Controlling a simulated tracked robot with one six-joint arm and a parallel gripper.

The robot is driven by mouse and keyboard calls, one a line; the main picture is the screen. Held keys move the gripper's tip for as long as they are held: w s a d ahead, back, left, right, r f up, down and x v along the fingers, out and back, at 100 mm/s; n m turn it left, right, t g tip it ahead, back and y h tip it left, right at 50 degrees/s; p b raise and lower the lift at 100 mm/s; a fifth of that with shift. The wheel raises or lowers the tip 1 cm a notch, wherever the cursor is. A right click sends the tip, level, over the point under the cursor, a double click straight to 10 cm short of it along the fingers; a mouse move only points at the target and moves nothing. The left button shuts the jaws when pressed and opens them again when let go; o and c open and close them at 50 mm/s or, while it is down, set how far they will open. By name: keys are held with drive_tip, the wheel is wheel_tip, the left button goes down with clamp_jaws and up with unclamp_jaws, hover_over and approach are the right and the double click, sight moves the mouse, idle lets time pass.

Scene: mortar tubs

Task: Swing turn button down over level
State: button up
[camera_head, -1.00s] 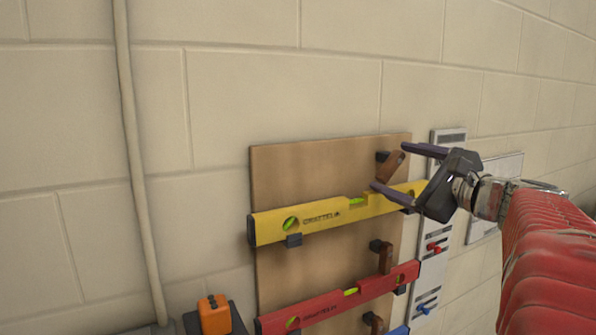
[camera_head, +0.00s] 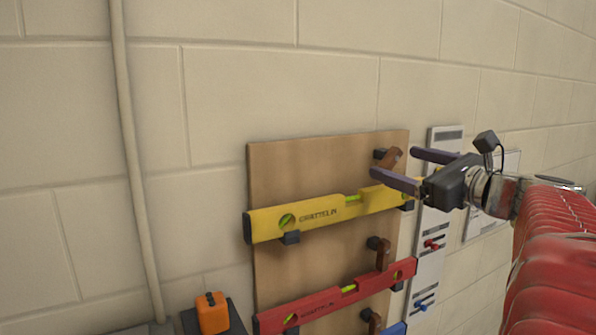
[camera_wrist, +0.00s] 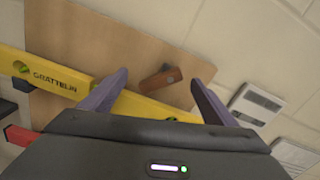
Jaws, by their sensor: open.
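The yellow level (camera_head: 322,213) lies along the top of the wooden board, resting on dark brackets. It also shows in the wrist view (camera_wrist: 52,78). The brown turn button (camera_head: 392,158) sits above the level's right end on a dark pivot. It is tilted, its brown end up and to the right, and does not cross the level. In the wrist view the turn button (camera_wrist: 165,78) shows between the two fingers. My gripper (camera_head: 394,162) is open, with its fingers on either side of the button; contact cannot be told. One finger partly covers the button in the head view.
A red level (camera_head: 335,298) hangs below, with a turn button (camera_head: 383,257) pointing down at it. A blue level (camera_head: 396,329) shows at the bottom edge. White panels (camera_head: 436,225) are on the wall right of the board. An orange item (camera_head: 211,313) stands lower left.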

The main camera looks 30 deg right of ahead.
drive_tip(key=s, duration=1.1)
drive_tip(key=shift+s+d, duration=0.15)
drive_tip(key=shift+s, duration=0.05)
drive_tip(key=shift+c, duration=0.3)
